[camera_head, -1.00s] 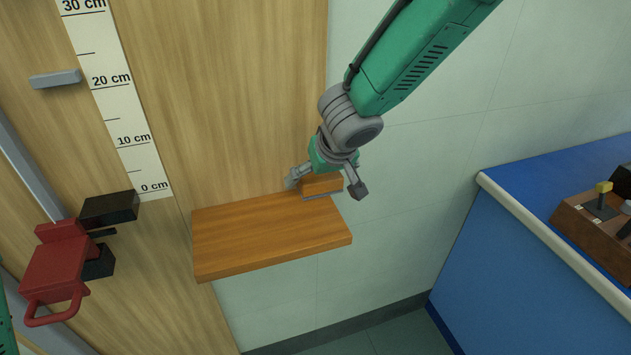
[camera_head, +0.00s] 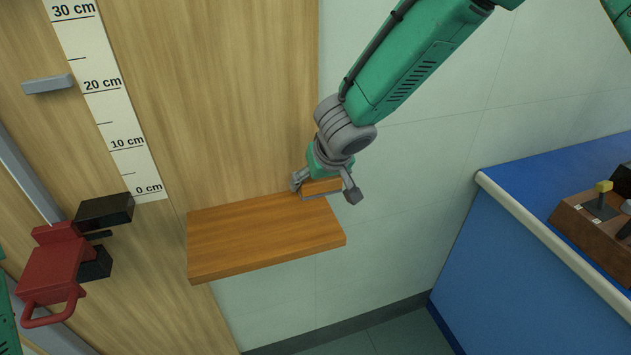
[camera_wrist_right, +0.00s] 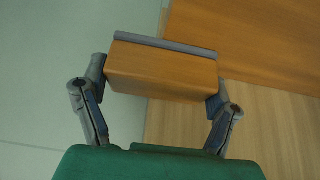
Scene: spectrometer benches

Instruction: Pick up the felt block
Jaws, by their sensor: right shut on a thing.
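The felt block is a wooden block with a grey strip along one face. In the head view the felt block (camera_head: 322,186) is at the back right corner of the wooden shelf (camera_head: 265,238), partly hidden by my gripper. My right gripper (camera_head: 326,191) is shut on it, one finger at each end. In the right wrist view the felt block (camera_wrist_right: 162,72) sits between the fingers of the gripper (camera_wrist_right: 160,84), its grey strip on the far side. I cannot tell whether it touches the shelf.
A wooden panel with a centimetre scale (camera_head: 103,90) stands behind the shelf. A red part with a handle (camera_head: 52,265) and black blocks (camera_head: 105,211) is at left. A blue bench (camera_head: 540,235) with a brown control box (camera_head: 595,215) is at right. Space between shelf and bench is clear.

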